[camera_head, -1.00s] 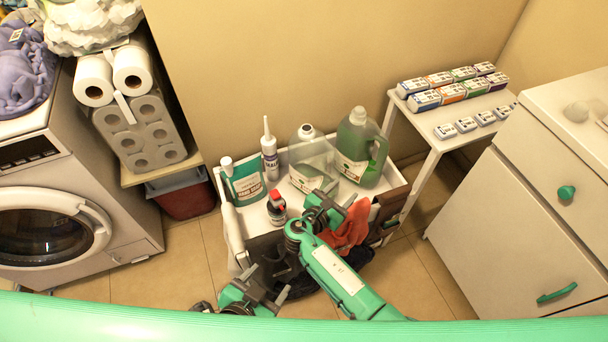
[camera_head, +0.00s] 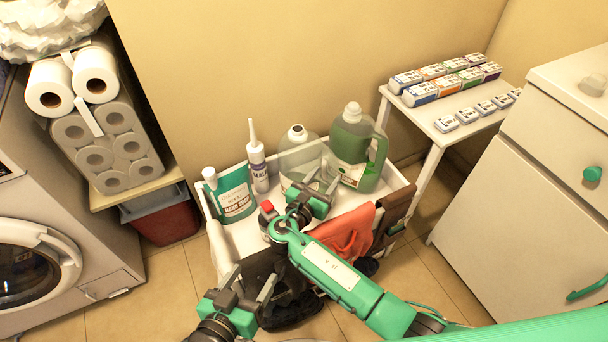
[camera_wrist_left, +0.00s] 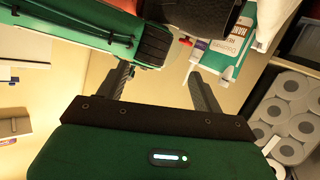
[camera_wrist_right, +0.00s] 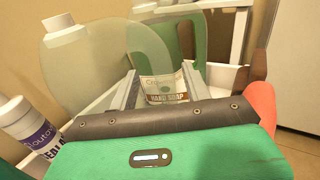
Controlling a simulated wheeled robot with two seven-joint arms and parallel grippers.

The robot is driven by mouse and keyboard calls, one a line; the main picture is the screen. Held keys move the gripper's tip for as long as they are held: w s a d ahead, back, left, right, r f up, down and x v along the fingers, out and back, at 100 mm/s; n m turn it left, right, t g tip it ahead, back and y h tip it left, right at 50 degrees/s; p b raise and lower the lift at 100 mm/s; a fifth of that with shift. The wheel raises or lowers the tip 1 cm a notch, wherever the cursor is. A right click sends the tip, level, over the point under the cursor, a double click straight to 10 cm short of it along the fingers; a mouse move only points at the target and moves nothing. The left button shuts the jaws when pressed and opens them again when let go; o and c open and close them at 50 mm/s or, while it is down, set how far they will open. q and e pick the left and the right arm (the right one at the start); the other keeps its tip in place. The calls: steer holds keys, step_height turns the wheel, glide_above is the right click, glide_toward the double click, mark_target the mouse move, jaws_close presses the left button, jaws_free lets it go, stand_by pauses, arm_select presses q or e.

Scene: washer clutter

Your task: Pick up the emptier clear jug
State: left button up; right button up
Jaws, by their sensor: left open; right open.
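My left gripper (camera_head: 252,290) is open and empty, low before the cart's front left.
A sealant bottle (camera_head: 258,165) and a teal soap pouch (camera_head: 232,196) stand left of the clear jug. A red-capped bottle (camera_head: 268,208) is beside my right wrist. An orange cloth (camera_head: 345,232) hangs over the cart's front. A side table (camera_head: 432,112) with small boxes stands right.

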mark_target(332, 169)
steer(key=shift+w+d, duration=0.3)
steer(key=shift+w, duration=0.1)
steer(key=x, duration=0.1)
steer(key=b+x, duration=0.1)
steer(key=x, duration=0.2)
steer(key=shift+w+d+f, duration=0.25)
steer(key=shift+w+d, duration=0.05)
arm_select(q)
steer(key=w+r+t, duration=0.3)
steer(key=r, duration=0.2)
steer(key=shift+a+r+t, duration=0.35)
steer(key=shift+a+t, duration=0.05)
arm_select(e)
steer(key=shift+c, duration=0.4)
jaws_close()
arm_select(q)
steer(key=shift+w, duration=0.1)
arm_select(e)
steer(key=shift+r, duration=0.1)
